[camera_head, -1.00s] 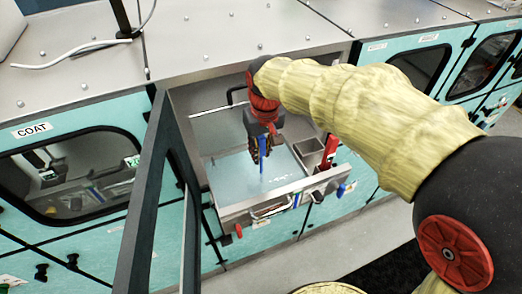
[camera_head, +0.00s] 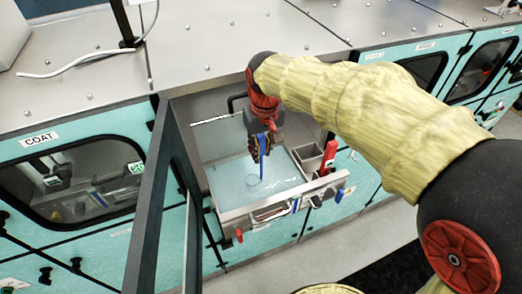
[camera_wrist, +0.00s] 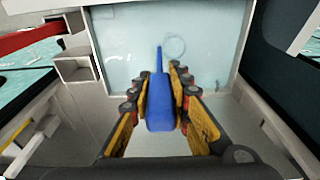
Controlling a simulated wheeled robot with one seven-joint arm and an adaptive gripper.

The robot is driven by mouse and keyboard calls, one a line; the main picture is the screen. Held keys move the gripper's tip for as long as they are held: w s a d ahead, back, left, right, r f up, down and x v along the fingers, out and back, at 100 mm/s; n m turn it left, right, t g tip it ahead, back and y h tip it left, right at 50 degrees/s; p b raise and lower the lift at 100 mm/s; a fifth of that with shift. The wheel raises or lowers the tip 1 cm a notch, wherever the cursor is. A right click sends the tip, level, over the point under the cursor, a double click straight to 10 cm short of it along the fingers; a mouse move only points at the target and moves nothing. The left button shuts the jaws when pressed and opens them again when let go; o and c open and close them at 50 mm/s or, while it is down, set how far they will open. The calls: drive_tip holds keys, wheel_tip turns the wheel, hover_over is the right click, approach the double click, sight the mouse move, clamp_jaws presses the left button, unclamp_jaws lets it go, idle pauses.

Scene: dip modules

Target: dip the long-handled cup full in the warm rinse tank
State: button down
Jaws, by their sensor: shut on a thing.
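My gripper (camera_wrist: 160,98) is shut on the blue handle (camera_wrist: 160,104) of the long-handled cup, over the rinse tank. In the head view my gripper (camera_head: 262,143) points down into the open bay with the blue handle (camera_head: 262,150) between its fingers. The tank (camera_head: 229,198) is a metal basin with pale blue liquid. A faint ring (camera_wrist: 175,48), apparently the cup's rim, shows at the liquid near the end of the thin blue shaft; it also shows in the head view (camera_head: 254,181). How deep the cup sits and how full it is, I cannot tell.
An open dark-framed door (camera_head: 160,215) stands left of the bay. A small metal compartment (camera_head: 308,155) and a red-handled tool (camera_head: 328,157) are at the tank's right. Blue, white and red items line the front rim. Clear liquid surface lies around the ring.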

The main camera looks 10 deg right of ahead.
drive_tip(key=shift+r+p, duration=3.55)
drive_tip(key=shift+r, duration=2.05)
